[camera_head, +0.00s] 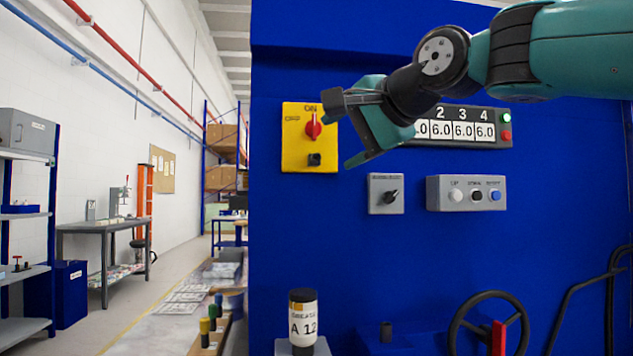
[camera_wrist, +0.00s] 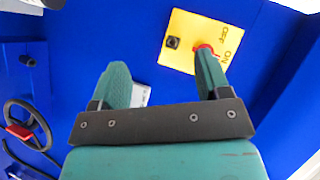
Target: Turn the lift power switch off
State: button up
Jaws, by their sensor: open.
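My gripper (camera_head: 350,128) is open and empty, just right of the plate. In the wrist view my open gripper (camera_wrist: 160,72) has its right finger overlapping the red knob (camera_wrist: 204,47) and partly hiding it, on the yellow plate (camera_wrist: 185,28). Contact cannot be told.
A grey box with a black selector (camera_head: 386,193) and a three-button panel (camera_head: 465,206) are lower right. A numbered display (camera_head: 463,129) is partly behind my gripper. A labelled bottle (camera_head: 303,318) and a handwheel (camera_head: 489,325) are below. The wall between is clear.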

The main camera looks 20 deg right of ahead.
jog(key=s+d+r+m+t+h+b, duration=0.1)
jog(key=s+d+r+m+t+b, duration=0.1)
jog(key=d+r+m+t+b, duration=0.25)
jog(key=p, duration=1.7)
send_near(316, 127)
jog(key=shift+m+g, duration=0.25)
jog(key=shift+m, duration=0.1)
jog(key=w, duration=0.3)
jog(key=w+a+p, duration=0.1)
jog(key=w, duration=0.2)
jog(key=w+p, duration=0.1)
jog(key=w, duration=0.2)
jog(key=shift+w+a+r, duration=0.3)
jog(key=shift+w, duration=0.05)
jog(key=shift+c, duration=0.4)
jog(key=c, duration=0.6)
